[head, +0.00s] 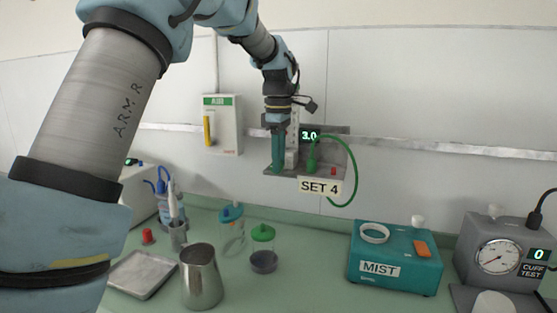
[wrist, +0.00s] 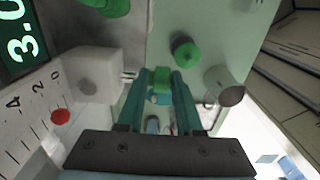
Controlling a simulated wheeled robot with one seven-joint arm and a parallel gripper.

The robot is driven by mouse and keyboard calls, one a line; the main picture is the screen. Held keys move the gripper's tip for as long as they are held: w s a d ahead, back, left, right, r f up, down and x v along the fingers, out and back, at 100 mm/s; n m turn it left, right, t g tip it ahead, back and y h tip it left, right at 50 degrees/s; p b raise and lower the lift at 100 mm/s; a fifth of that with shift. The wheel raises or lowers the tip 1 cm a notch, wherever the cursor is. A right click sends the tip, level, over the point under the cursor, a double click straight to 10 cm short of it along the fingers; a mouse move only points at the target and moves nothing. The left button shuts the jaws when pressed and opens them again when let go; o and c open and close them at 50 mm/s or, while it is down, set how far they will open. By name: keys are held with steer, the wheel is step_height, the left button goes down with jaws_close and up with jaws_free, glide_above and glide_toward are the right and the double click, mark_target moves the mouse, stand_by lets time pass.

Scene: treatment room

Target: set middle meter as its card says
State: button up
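The middle meter (head: 293,171) is on the wall. Its green display reads 3.0 (head: 309,135), and its card (head: 319,187) says SET 4. The display also shows large in the wrist view (wrist: 20,38), beside a white scale (wrist: 32,105) with a red ball (wrist: 60,117). A green hose fitting (head: 312,162) stands right of the scale. My gripper (head: 278,166) points down at the meter's left end. In the wrist view its teal fingers (wrist: 161,84) appear shut on a green knob (wrist: 161,76), with no clear gap on either side.
A green hose (head: 354,175) loops at the meter's right. On the green counter below stand a green-lidded jar (head: 263,255), a blue-lidded jar (head: 231,235), a steel jug (head: 200,280), a tray (head: 143,275), a MIST box (head: 394,262) and a CUFF TEST gauge (head: 507,250).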

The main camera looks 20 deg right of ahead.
steer(key=shift+s+a, duration=0.1)
jaws_close()
steer(key=shift+w+a+g+h+p, duration=0.2)
steer(key=shift+a+g+h+p, duration=0.1)
steer(key=shift+g+h+p, duration=0.4)
steer(key=shift+f+g+h+p, duration=0.15)
steer(key=shift+g+h+p, duration=0.3)
steer(key=shift+g+h, duration=0.55)
steer(key=shift+a, duration=0.1)
steer(key=o, duration=0.6)
jaws_free()
steer(key=shift+o, duration=0.2)
steer(key=shift+w, duration=0.1)
steer(key=b+v, duration=0.2)
steer(key=v, duration=0.9)
